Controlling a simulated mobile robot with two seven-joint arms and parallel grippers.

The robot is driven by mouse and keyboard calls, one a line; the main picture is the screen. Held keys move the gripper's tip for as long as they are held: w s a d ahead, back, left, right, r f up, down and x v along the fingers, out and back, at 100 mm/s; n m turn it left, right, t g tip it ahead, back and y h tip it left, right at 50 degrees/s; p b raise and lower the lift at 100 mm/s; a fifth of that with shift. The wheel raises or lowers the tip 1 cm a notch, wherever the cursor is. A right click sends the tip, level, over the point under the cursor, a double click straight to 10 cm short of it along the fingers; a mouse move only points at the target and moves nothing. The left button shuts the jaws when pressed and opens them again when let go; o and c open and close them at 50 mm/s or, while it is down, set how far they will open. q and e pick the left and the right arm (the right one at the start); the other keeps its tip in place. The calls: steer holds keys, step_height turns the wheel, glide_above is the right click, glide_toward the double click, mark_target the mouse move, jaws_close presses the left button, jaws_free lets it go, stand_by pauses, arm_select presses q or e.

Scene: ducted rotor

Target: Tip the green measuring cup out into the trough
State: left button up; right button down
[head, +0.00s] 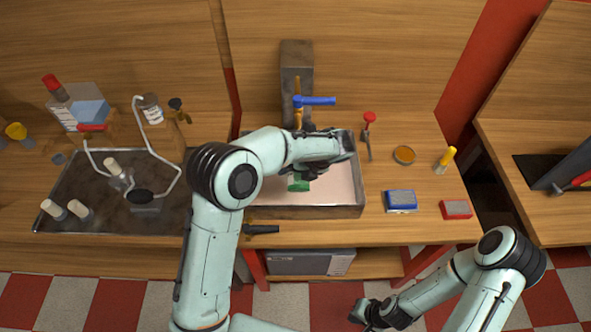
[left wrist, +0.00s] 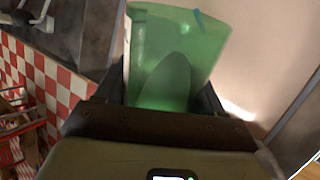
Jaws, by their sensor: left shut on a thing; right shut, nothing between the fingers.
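The green measuring cup (head: 298,184) is held by my left gripper (head: 312,172) over the trough (head: 305,212), a grey-walled basin with a pale floor. In the left wrist view the translucent green cup (left wrist: 172,50) sits between the fingers of my left gripper (left wrist: 165,100), with the trough's pale floor behind it. The cup's tilt and contents cannot be told clearly. My arm hides the trough's left part and most of the cup in the head view. My right gripper (head: 366,314) is shut and empty, low in front of the counter.
A tap with a blue handle (head: 318,101) stands behind the trough. A red-topped tool (head: 369,135), an orange dish (head: 404,155), a yellow-handled item (head: 446,159), a blue box (head: 401,200) and a red box (head: 456,209) stand to the right. A dark tray with glassware (head: 112,220) is left.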

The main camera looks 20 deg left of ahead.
arm_select(q)
steer(key=shift+w+f+g, duration=0.1)
steer(key=shift+f+g, duration=0.3)
steer(key=shift+g, duration=0.2)
stand_by(4.1)
steer(key=shift+w+m+g+h, duration=0.1)
steer(key=shift+m+g+h, duration=0.25)
steer(key=shift+g, duration=0.25)
stand_by(1.5)
steer(key=shift+w+a+r+m+g+h, duration=0.15)
steer(key=shift+r+g, duration=0.1)
steer(key=shift+g, duration=0.2)
steer(key=shift+d+r+m+g+h, duration=0.1)
steer(key=shift+r+g, duration=0.1)
steer(key=shift+g, duration=0.25)
